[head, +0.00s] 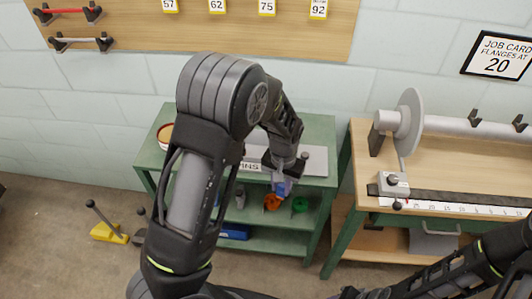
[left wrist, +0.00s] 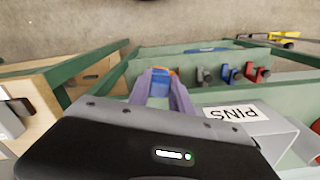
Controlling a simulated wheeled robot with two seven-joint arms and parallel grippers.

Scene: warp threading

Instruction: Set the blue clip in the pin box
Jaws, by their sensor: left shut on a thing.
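My left gripper (head: 285,183) hangs in front of the green cabinet. In the left wrist view its purple fingers (left wrist: 158,95) are shut on a blue clip (left wrist: 158,82). The blue clip (head: 283,188) also shows as a small blue patch at the fingertips in the head view. The pin box (head: 250,167), marked PINS, sits on the cabinet top, left of the gripper and partly behind my arm. In the left wrist view its label (left wrist: 236,114) is to the right of the fingers. My right gripper (head: 375,293) is at the bottom edge, its fingers unclear.
A wooden bench (head: 450,160) with a roller stands to the right.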

